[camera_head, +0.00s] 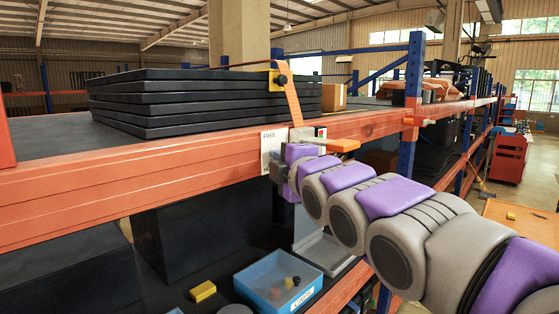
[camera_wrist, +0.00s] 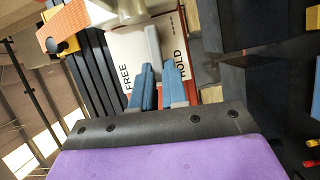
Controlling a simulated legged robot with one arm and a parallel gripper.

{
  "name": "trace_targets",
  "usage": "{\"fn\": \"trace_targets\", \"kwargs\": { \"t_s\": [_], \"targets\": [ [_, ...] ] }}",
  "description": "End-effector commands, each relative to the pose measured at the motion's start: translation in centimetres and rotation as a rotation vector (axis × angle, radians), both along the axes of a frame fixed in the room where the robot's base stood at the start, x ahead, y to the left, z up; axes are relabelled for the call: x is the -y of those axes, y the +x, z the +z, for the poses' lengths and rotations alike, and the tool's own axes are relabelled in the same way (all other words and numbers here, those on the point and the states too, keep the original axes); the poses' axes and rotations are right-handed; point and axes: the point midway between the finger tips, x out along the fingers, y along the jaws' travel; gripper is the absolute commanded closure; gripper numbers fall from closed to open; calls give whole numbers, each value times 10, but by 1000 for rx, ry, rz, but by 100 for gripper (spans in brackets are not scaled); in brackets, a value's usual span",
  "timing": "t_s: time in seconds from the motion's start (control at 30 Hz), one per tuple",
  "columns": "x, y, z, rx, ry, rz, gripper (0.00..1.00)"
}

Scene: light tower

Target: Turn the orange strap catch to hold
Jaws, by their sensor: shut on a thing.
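The strap catch shows in the head view as a grey body with an orange lever (camera_head: 340,145) pointing right, at the shelf beam's front. An orange strap (camera_head: 291,100) runs down to it from the dark pads. In the wrist view a white plate reads FREE on the left and HOLD (camera_wrist: 183,66) on the right. A pale grey bar of the catch (camera_wrist: 152,42) stands between the words. My gripper (camera_wrist: 158,75) has its blue fingers closed in around that bar's near end, in front of the plate. The exact contact is hard to see. The purple arm hides part of the catch in the head view.
A stack of dark pads (camera_head: 190,100) lies on the shelf behind the orange beam (camera_head: 120,186). Below are a blue bin (camera_head: 270,293) with small caps and a yellow block (camera_head: 202,291). A blue upright (camera_head: 409,110) stands close right of the catch.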

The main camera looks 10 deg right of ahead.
Motion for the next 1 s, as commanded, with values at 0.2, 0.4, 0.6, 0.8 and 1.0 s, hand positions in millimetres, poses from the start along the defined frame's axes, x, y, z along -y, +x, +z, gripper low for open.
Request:
{"fn": "trace_targets", "kwargs": {
  "t_s": [0.2, 0.4, 0.6, 0.8, 1.0],
  "targets": [
    [0, 1, -8, 29, -59, -1, 100],
    [0, 1, -8, 45, -76, 0, 100],
    [0, 1, -9, 44, -78, 0, 100],
    [0, 1, -10, 43, -78, 0, 84],
    [0, 1, -8, 46, -77, 0, 77]
  ]
}}
